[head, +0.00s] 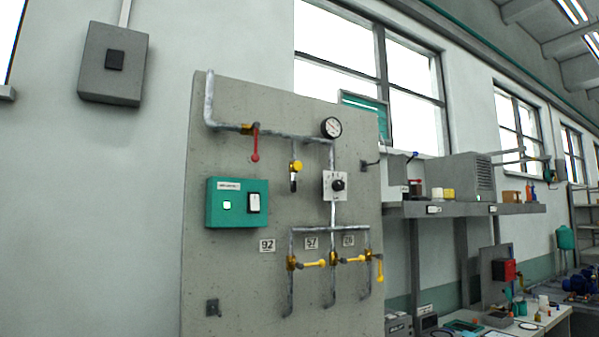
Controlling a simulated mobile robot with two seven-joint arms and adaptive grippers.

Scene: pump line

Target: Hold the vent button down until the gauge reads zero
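The round pressure gauge (331,128) has a white face and black rim and sits at the top of the pipework; its needle is too small to read. A yellow round cap (297,166) sits on a short fitting with a dark lower end, below the upper pipe. No label marks it as the vent button, so I cannot tell for sure. A black knob (339,185) is on a white plate. Neither of my grippers is in view, and nothing touches these parts.
The grey panel (225,300) also holds a red-handled valve (255,148), several yellow-handled valves and number plates. A shelf (470,209) and a cluttered bench are at the right. A grey box (113,63) hangs on the wall. Space before the panel looks clear.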

